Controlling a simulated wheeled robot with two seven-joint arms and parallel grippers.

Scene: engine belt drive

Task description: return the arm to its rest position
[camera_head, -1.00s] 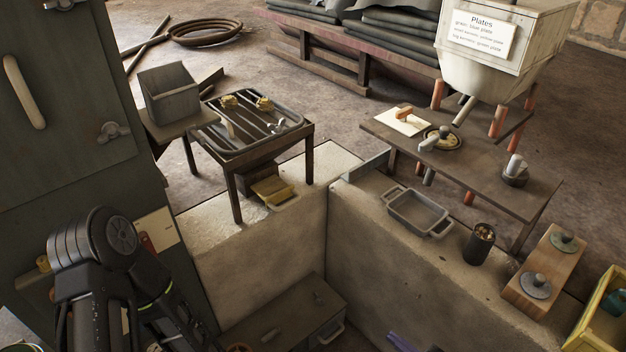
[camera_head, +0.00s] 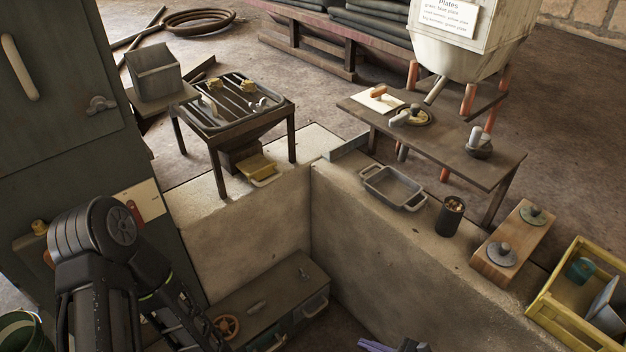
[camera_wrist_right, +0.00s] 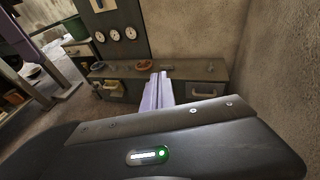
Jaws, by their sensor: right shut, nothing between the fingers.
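My right gripper (camera_head: 372,345) shows only in part at the bottom edge of the head view, as pale purple fingers with a dark body beside them. In the right wrist view its purple fingers (camera_wrist_right: 158,90) lie together, shut and empty. It is apart from the pale stone wall (camera_head: 400,250). My black left arm (camera_head: 110,250) is folded at the lower left of the head view, in front of the dark green cabinet (camera_head: 60,120). The left gripper is not visible.
A low dark chest (camera_head: 270,300) stands in the wall's corner. On the wall are a grey tray (camera_head: 393,188), a dark cup (camera_head: 450,215) and a wooden block (camera_head: 514,243) with knobbed weights. A yellow crate (camera_head: 556,305) is at right. A grill table (camera_head: 235,115) stands behind.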

